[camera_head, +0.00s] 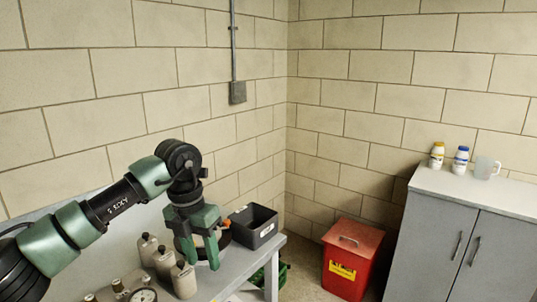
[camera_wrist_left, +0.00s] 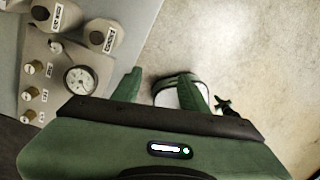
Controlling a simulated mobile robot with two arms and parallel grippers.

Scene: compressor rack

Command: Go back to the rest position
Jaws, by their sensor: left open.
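My left arm comes in from the left in the head view, and my left gripper (camera_head: 200,264) points down over the grey bench (camera_head: 228,283). Its green fingers are apart. The wrist view shows the left gripper (camera_wrist_left: 163,88) open, with no object held between the fingers. The rack's gauge (camera_wrist_left: 80,80) and grey cylinders lie to the left of the fingers. My right gripper is in neither view.
Grey cylinders (camera_head: 164,262) stand close left of the gripper, and a dark open bin (camera_head: 254,226) sits to its right. A red bin (camera_head: 350,262) stands on the floor. A grey cabinet (camera_head: 440,245) at right carries two bottles and a clear jug (camera_head: 486,168).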

